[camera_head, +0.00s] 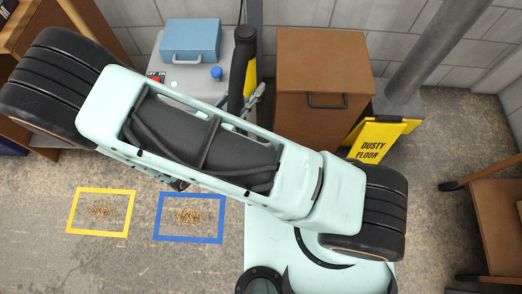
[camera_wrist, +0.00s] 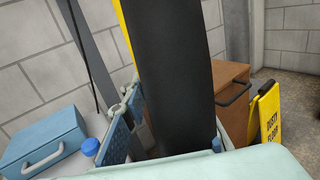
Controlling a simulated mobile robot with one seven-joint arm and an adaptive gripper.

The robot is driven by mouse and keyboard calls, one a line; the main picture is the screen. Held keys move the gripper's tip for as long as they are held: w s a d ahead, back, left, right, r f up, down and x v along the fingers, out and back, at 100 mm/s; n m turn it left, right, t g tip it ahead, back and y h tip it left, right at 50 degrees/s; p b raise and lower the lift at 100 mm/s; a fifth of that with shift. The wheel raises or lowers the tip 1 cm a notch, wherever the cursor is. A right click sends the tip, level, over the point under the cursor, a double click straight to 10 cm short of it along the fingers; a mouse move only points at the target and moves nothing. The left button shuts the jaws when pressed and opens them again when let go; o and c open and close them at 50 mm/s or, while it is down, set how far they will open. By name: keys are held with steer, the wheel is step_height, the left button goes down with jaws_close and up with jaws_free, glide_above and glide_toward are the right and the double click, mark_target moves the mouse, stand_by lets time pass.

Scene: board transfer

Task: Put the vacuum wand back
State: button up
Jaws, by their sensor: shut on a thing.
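The vacuum wand (camera_head: 244,62) is a thick black tube with a yellow part beside it. It stands roughly upright in front of the grey block wall. In the wrist view the black tube (camera_wrist: 178,65) fills the middle, with the yellow strip at its upper left. My gripper (camera_wrist: 172,128) has blue-grey fingers on both sides of the tube and is shut on it. In the head view part of my gripper (camera_head: 252,102) shows beside the wand; my arm hides the rest. The wand's lower end is hidden. I cannot tell whether it touches a holder.
A light grey unit (camera_head: 196,85) carries a blue case (camera_head: 190,40) and a blue knob (camera_head: 216,73). A brown cabinet (camera_head: 320,60) stands right of the wand, beside a yellow "dusty floor" sign (camera_head: 372,139). Yellow (camera_head: 100,190) and blue (camera_head: 188,239) floor frames surround brown debris.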

steer(key=shift+w+f, duration=0.25)
steer(key=shift+f, duration=0.2)
steer(key=w+d+f+b, duration=0.1)
steer(key=w+f+b, duration=0.4)
steer(key=w+f, duration=0.7)
steer(key=shift+w+d+f, duration=0.3)
steer(key=shift+w+d, duration=0.1)
steer(key=shift+w, duration=0.25)
steer(key=shift+b, duration=0.3)
steer(key=shift+f, duration=0.15)
steer(key=o, duration=1.1)
